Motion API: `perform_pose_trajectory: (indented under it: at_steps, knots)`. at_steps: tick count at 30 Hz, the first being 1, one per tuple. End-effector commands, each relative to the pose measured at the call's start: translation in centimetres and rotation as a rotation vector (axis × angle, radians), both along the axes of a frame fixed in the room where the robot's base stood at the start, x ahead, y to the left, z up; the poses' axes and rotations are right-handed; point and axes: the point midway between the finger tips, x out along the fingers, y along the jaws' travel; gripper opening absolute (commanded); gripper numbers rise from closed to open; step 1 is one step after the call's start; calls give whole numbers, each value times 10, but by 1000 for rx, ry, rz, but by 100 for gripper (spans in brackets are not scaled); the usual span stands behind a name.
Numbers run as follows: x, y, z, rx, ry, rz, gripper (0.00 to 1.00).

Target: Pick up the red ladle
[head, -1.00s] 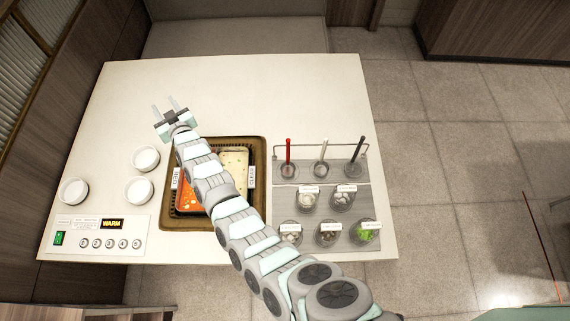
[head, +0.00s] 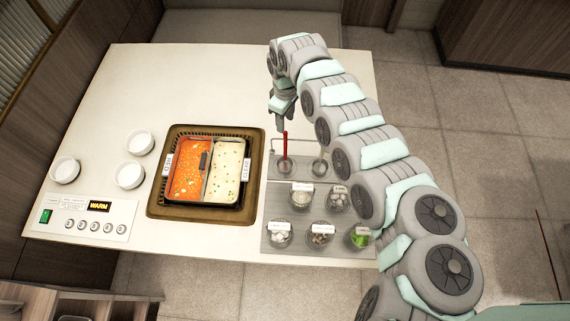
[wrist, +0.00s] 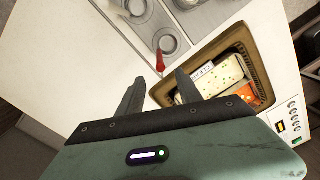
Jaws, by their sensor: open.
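The red ladle (head: 285,147) stands upright in the rack at the back of the grey condiment board, its bowl end low in a round well. In the wrist view its red handle (wrist: 160,62) shows just beyond the gap between the fingers. My gripper (head: 281,118) points down close above the ladle's handle top. In the wrist view my gripper (wrist: 155,88) is open with nothing between its fingers. Whether a finger touches the handle cannot be told.
A pale-handled ladle (head: 320,164) stands right of the red one, partly behind my arm. A divided pot (head: 205,202) of red and cream sauce sits left. Several condiment jars (head: 301,195) are in front. White bowls (head: 139,142) stand far left. The counter's back left (head: 170,85) is clear.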

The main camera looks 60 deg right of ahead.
Motion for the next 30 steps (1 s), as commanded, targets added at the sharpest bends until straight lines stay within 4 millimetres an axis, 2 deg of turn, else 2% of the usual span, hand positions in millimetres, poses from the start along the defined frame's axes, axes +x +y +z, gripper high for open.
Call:
perform_pose_trajectory:
  at_steps: [6, 14, 21, 28, 30]
  knots:
    - [2, 3, -37, 3, -3, 1, 42]
    - [-1, 3, -57, 0, -3, 0, 42]
    - [-2, 5, -93, -3, -6, 1, 42]
    - [-3, 3, -94, -5, -6, -1, 42]
    - [-3, 4, -94, -4, -6, -1, 38]
